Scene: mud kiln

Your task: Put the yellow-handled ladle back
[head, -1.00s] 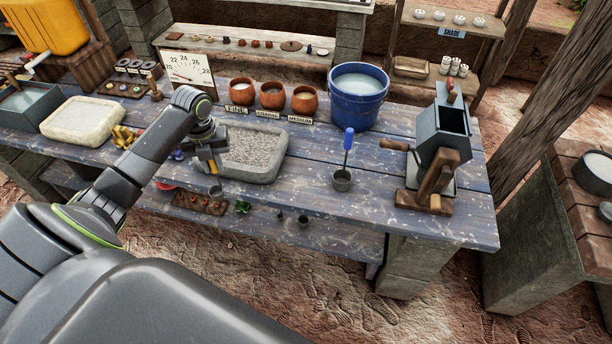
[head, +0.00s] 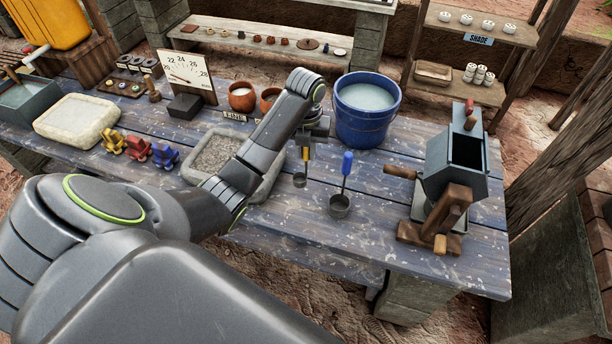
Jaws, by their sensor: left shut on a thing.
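My left gripper (head: 307,144) is shut on the yellow-handled ladle (head: 305,155). The ladle hangs upright with its small grey cup (head: 300,180) down, in front of the right part of the stone tray. I cannot tell whether the cup touches the table. A blue-handled ladle (head: 346,168) stands upright just to the right, its grey cup on the table, apart from the held ladle. My right gripper is not in view.
A blue bucket (head: 365,128) of pale liquid stands behind the ladles. A crank-handled mill (head: 452,165) is to the right. A gravel-filled stone tray (head: 262,192) lies left, partly under my arm. Clay pots (head: 241,97) stand behind. The table's front right is clear.

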